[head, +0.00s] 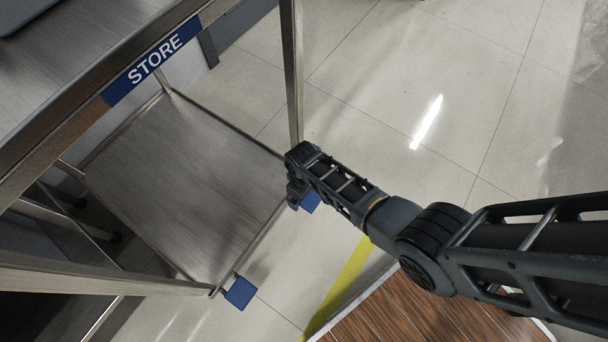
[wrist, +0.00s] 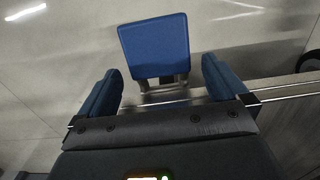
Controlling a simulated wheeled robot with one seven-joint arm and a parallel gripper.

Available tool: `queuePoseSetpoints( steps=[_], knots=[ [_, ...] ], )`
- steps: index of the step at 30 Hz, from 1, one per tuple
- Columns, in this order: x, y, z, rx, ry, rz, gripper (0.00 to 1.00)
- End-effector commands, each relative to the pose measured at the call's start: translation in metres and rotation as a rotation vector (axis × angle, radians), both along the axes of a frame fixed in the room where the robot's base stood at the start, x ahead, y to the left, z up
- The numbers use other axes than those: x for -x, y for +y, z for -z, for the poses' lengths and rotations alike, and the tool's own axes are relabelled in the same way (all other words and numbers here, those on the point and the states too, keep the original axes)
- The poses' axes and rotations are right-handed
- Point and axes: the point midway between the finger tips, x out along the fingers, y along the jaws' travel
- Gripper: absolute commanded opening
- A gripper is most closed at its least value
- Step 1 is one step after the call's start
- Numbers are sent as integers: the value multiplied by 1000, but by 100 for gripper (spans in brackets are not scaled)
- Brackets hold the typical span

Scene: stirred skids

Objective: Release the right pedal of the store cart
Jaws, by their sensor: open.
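The store cart (head: 190,190) is a metal frame with a lower shelf and a blue STORE sign (head: 152,62) on its upper edge. Its right pedal, a blue plate (head: 311,202), shows partly in the head view, the rest hidden behind my gripper (head: 296,192). In the wrist view the blue pedal (wrist: 154,46) lies ahead of my open gripper (wrist: 160,68), centred between the two fingers, on a metal bracket. Contact cannot be told. The other blue pedal (head: 240,293) is uncovered at the shelf's lower corner.
A cart leg (head: 292,70) stands upright just beyond my gripper. A yellow floor stripe (head: 340,285) borders a brown wooden surface (head: 420,310) below my arm. The tiled floor (head: 400,90) behind is clear. A metal rail (wrist: 270,92) runs across the wrist view.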

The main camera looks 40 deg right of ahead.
Motion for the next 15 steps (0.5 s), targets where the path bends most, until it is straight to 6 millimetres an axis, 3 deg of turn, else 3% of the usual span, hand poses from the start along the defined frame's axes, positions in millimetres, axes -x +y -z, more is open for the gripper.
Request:
queuePoseSetpoints(
  steps=[1,6,15],
  knots=[
    [0,0,-14,0,0,0,100],
    [0,0,-37,0,0,0,100],
    [0,0,-48,0,1,0,100]
  ],
)
